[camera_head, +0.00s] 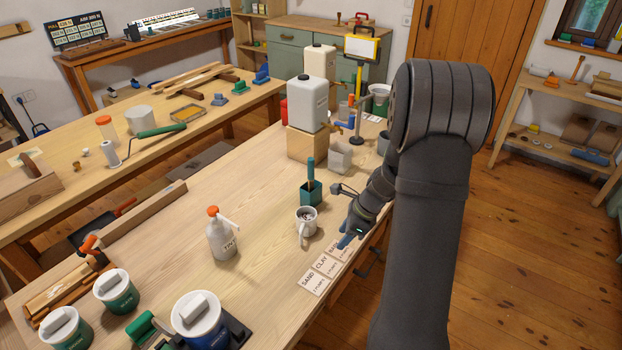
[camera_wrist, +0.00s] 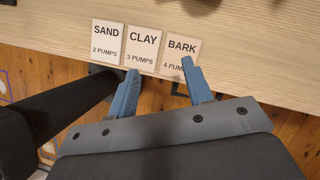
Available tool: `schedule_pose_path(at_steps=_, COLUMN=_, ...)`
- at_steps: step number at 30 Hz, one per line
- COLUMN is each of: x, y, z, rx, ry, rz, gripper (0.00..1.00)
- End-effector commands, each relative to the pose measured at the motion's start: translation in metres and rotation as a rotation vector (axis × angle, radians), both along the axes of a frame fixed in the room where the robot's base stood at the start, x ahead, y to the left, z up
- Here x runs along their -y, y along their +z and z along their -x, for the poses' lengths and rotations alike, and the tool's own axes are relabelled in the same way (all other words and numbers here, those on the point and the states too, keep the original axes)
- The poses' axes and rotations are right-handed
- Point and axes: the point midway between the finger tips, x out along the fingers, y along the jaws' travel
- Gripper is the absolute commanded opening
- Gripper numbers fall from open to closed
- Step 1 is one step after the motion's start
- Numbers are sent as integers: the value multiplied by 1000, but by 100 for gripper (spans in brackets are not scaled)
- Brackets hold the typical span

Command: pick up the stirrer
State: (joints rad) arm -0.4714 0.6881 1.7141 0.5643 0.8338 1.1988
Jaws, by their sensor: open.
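A stick with a teal top (camera_head: 311,168), which looks like the stirrer, stands upright in a small square teal holder (camera_head: 311,195) on the wooden table. Its lower end is hidden inside the holder. My gripper (camera_head: 347,238) is over the table's right edge, to the right of and nearer than the holder, apart from the stick. In the wrist view my gripper (camera_wrist: 158,70) is open with nothing between its blue fingers. The stick is not in the wrist view.
Cards marked SAND (camera_head: 314,283), CLAY and BARK lie at the table edge. Large jugs (camera_head: 307,103) stand behind. The tabletop left of the holder is clear.

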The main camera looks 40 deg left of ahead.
Motion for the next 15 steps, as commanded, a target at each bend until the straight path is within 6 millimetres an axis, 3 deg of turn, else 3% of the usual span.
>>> schedule_pose_path(at_steps=1, x=-20, y=9, z=-17, rx=2, ry=16, rz=5, gripper=46)
schedule_pose_path(at_steps=6, x=-71, y=42, z=-61, rx=-4, ry=37, rz=57, gripper=46)
schedule_pose_path(at_steps=15, x=-150, y=114, z=-115, rx=41, ry=2, rz=205, gripper=46)
